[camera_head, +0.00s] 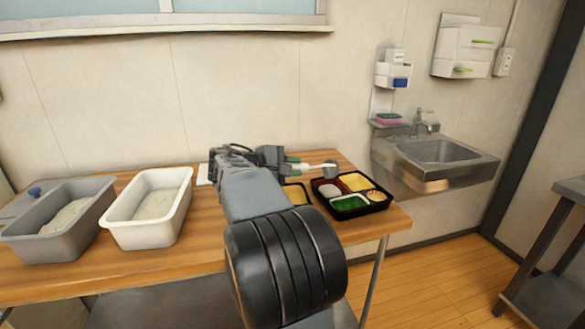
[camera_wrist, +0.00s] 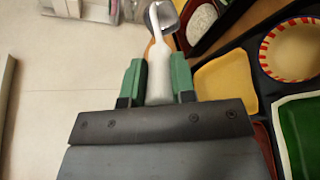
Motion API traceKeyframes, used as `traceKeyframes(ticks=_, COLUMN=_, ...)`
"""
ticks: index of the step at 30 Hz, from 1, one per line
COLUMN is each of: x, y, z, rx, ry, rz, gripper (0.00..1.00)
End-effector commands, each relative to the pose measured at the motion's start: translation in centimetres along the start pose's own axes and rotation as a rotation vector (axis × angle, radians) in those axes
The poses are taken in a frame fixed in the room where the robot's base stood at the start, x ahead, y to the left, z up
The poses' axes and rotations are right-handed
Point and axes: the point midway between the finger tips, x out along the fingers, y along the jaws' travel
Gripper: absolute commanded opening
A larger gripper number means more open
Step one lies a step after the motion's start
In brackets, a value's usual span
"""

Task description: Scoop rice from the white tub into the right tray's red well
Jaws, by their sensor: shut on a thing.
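My gripper (camera_head: 290,162) is shut on the white handle (camera_wrist: 159,75) of a scoop, between green finger pads in the wrist view. The scoop's grey metal bowl (camera_wrist: 162,17) is beyond the fingertips; it also shows in the head view (camera_head: 330,169), by the back edge of the right tray. I cannot make out rice in the bowl. The right tray (camera_head: 372,208) is black, and its red well (camera_head: 320,184) at the back left holds a white mound of rice (camera_wrist: 202,18). The white tub (camera_head: 150,236), with rice (camera_head: 156,203) inside, stands to the left.
A grey tub (camera_head: 48,250) stands left of the white tub. A left tray (camera_head: 307,204), largely behind my arm, has a yellow well (camera_wrist: 225,85), a green dish (camera_wrist: 302,130) and a striped cup (camera_wrist: 291,50). A wall backs the wooden table (camera_head: 190,256); a sink (camera_head: 440,152) is right.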

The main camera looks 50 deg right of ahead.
Motion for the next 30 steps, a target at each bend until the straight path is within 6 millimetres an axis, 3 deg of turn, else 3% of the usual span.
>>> traceKeyframes(ticks=15, x=-0.1, y=0.3, z=0.2, rx=0.001, ry=0.0, rz=0.001, gripper=0.0)
traceKeyframes(ticks=30, x=-1.4, y=4.3, z=2.5, rx=0.0, ry=0.0, rz=0.0, gripper=0.0)
